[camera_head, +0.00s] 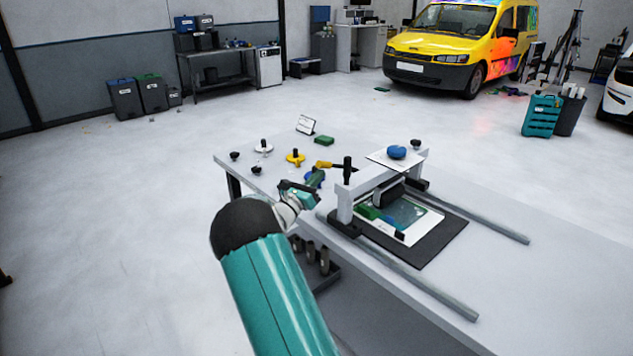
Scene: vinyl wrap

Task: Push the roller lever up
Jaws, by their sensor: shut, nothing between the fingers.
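The roller press has a white frame (345,203) bridging a mat on the table. A black upright lever (347,168) stands at the left end of its frame. A dark roller (388,193) lies under the frame, above a printed sheet (404,212). My gripper (314,180) is at the end of my teal arm, over the table just left of the lever. It is shut and empty. It appears apart from the lever, but it is small here and its fingertips are hard to make out.
Several knobs and tools, including a yellow one (295,158), lie on the table's far left. Two grey rails (420,286) run along the table. Right of the mat the tabletop (540,270) is clear.

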